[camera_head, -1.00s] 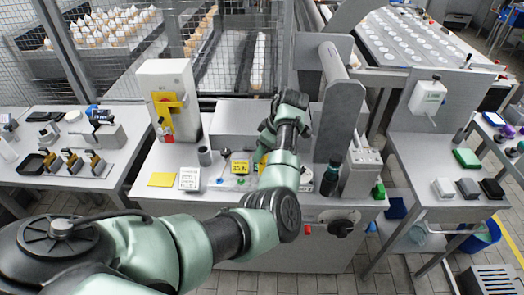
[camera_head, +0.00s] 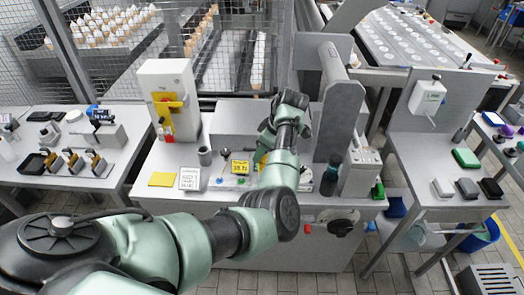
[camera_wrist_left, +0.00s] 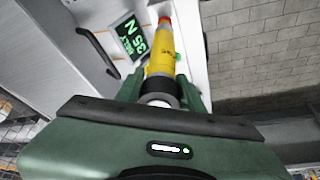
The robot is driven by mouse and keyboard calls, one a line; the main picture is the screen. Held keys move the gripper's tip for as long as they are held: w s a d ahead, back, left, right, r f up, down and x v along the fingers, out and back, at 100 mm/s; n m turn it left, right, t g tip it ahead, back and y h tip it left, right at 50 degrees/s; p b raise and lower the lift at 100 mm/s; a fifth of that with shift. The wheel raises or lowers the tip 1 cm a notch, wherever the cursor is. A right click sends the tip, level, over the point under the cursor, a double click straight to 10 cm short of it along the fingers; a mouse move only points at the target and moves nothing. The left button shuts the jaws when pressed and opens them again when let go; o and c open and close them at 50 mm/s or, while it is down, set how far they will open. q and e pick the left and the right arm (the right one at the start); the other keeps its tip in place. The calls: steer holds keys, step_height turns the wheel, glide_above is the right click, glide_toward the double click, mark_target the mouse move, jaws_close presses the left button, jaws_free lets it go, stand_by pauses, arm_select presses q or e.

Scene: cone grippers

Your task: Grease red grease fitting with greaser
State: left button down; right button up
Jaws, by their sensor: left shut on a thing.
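My left gripper (camera_wrist_left: 160,95) is shut on the yellow greaser (camera_wrist_left: 161,52), which has a dark collar at its base. In the left wrist view the greaser points away from the gripper, and a red piece (camera_wrist_left: 164,21) shows at its far tip. I take this for the red grease fitting; the tip appears to meet it, but I cannot tell whether it is seated. In the head view my left arm hides most of the gripper, and a bit of the yellow greaser (camera_head: 262,162) shows beside it. My right gripper is not in view.
A small display (camera_wrist_left: 130,38) stands beside the greaser. In the head view, a yellow note (camera_head: 162,179), a white sign (camera_head: 190,178) and a dark cup (camera_head: 205,156) are on the bench left of the gripper. A dark bottle (camera_head: 330,178) and a grey control box (camera_head: 360,172) stand to its right.

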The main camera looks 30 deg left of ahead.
arm_select(q)
steer(key=shift+r, duration=0.25)
